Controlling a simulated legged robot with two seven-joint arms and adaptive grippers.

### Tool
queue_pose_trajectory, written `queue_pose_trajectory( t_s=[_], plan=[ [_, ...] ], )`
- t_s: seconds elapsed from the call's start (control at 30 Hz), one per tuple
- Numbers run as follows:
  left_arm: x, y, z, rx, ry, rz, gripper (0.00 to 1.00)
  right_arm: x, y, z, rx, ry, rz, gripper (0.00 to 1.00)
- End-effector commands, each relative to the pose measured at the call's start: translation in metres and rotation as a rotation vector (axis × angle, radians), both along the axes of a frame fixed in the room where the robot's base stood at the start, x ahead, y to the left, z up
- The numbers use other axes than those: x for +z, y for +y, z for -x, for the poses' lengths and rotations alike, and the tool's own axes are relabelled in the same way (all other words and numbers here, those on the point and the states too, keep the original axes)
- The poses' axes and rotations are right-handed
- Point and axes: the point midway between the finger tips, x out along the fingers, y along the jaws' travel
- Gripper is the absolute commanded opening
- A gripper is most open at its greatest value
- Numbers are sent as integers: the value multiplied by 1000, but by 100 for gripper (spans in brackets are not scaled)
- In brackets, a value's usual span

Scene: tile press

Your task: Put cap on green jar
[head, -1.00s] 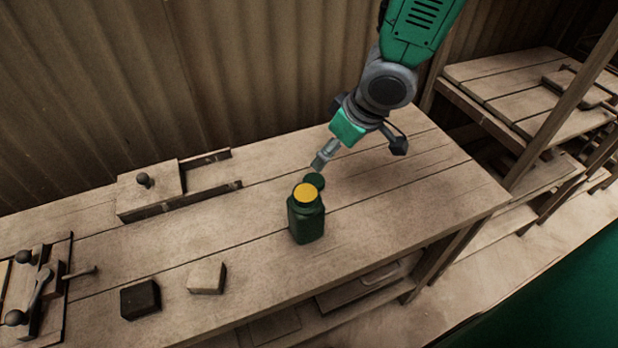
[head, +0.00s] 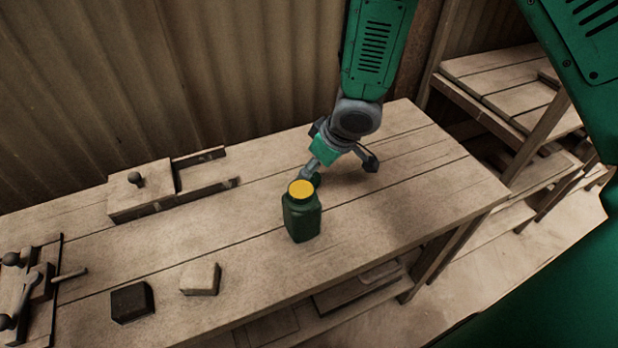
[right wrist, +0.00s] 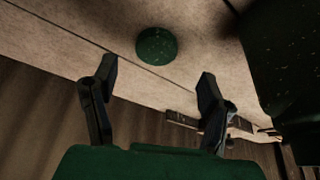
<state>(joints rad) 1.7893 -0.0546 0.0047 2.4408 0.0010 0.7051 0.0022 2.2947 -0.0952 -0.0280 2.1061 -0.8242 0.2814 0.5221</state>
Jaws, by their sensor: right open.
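The green jar (head: 302,219) stands upright on the workbench, with a yellow top face (head: 301,188). The round dark green cap (head: 316,180) lies on the bench just behind the jar, partly hidden by the jar and my gripper. In the right wrist view the cap (right wrist: 156,46) lies on the wood beyond the fingertips, between their lines. My right gripper (right wrist: 158,72) is open and empty, apart from the cap. In the head view my right gripper (head: 306,174) points down at the cap behind the jar. My left gripper is not in view.
A dark block (head: 132,302) and a pale block (head: 200,279) lie at the front left of the workbench (head: 400,210). A wooden slide with a knob (head: 140,190) is at the back left, and a lever fixture (head: 32,290) at the far left. Bench right of the jar is clear.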

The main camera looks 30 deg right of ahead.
Motion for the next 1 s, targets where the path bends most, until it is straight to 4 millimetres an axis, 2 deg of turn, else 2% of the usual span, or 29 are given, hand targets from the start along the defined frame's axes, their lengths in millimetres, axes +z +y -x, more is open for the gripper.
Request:
queue_pose_trajectory(
  t_s=[0.3,0.73,0.77,0.8,0.9,1.0],
  plan=[
    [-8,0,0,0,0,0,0,-44,0,-13,2,3,1,68],
    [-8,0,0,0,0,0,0,-48,1,-16,1,1,1,68],
    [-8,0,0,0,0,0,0,-48,1,-16,1,1,1,64],
    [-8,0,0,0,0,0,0,-48,1,-16,1,1,1,54],
    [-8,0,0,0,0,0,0,-48,1,-16,1,1,0,34],
    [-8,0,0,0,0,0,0,-48,1,-16,1,1,1,34]
  ],
)
